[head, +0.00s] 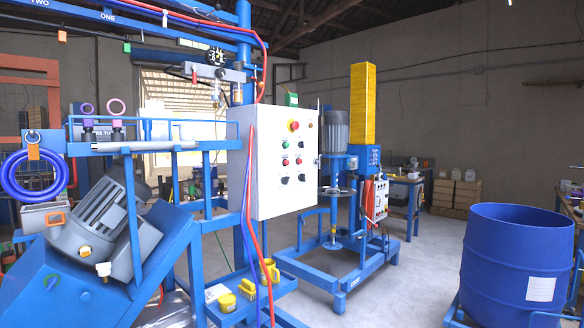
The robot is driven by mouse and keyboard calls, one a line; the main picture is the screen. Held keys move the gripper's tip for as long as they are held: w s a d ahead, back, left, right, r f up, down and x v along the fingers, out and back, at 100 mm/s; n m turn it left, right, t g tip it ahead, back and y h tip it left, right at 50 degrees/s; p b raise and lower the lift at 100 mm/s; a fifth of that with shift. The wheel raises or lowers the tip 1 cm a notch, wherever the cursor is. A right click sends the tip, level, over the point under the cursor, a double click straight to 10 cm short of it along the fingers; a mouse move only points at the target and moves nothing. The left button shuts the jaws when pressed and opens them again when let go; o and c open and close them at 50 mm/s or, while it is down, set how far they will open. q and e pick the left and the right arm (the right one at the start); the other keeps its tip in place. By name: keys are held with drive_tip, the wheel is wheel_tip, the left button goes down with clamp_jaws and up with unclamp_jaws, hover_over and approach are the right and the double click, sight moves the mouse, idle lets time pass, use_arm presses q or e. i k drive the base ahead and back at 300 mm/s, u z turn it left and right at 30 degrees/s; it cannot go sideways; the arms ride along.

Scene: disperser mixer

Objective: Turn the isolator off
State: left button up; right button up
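A white control box (250,165) is mounted on a blue post in the middle of the view. Its front panel carries a red knob with some yellow (293,126) at the top. Below it are green and red push buttons (285,161) and black rotary knobs (284,180). No part is clearly labelled as the isolator, and the knob positions are too small to read. A small dark fitting (317,161) is on the box's right edge. Neither of my grippers is in view.
A blue frame with a grey motor (108,215) stands at the left. Red and blue hoses (250,210) hang beside the box. A blue mixer stand (335,255) is behind it. A blue drum (515,260) stands at the right. Grey floor (400,290) is open between.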

sight(286, 180)
drive_tip(key=z, duration=0.35)
drive_tip(key=i, duration=1.15)
drive_tip(key=z, duration=0.25)
